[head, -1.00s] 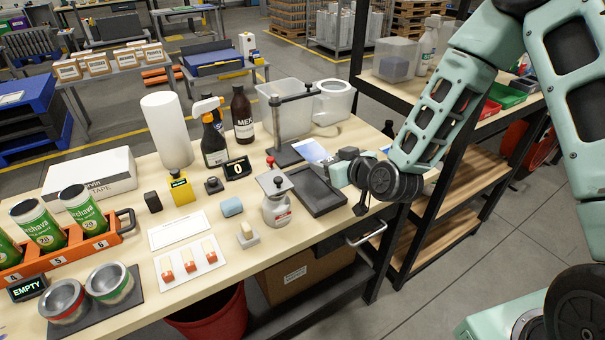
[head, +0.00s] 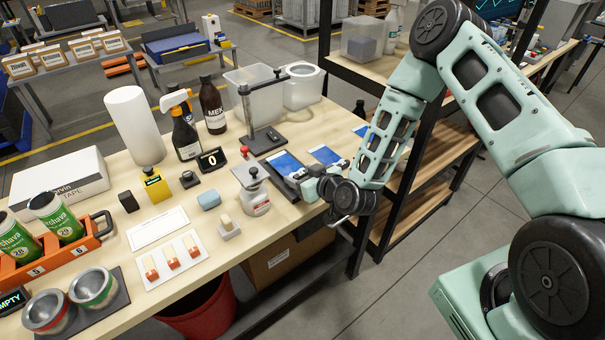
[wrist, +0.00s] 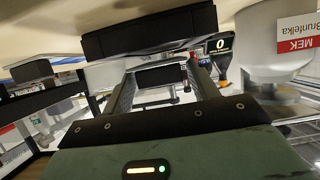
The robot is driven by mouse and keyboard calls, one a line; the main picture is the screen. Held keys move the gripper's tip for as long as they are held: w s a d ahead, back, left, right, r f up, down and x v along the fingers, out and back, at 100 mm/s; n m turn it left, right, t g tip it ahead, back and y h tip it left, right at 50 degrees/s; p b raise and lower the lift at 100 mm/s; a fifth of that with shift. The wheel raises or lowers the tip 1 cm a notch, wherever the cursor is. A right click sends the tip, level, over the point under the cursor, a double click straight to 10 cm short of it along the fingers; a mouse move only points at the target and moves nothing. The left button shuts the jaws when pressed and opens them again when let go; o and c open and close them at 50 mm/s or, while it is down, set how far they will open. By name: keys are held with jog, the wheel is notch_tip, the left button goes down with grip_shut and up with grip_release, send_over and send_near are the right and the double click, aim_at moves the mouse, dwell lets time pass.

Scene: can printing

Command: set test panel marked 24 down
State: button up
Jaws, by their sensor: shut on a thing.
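A flat test panel with a blue face (head: 287,161) is over the dark tray (head: 265,160), at or just above its surface; I cannot tell whether it rests there. My gripper (head: 298,176) is shut on the panel's near right edge. The wrist view shows the two fingers (wrist: 166,82) with a dark piece between their far ends. Two more blue panels lie on the bench to the right, one close to the tray (head: 325,155) and one farther back (head: 360,130). No number is legible on any panel.
A stand with a black arm (head: 246,115) rises behind the tray. A MEK bottle (head: 213,108), a spray bottle (head: 185,138) and a "0" display (head: 212,160) are farther left. Dark shelving (head: 400,185) is at the right.

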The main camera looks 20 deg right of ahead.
jog(key=shift+f, duration=0.2)
jog(key=shift+f+b, duration=0.5)
jog(key=shift+b, duration=0.1)
jog(key=o, duration=1)
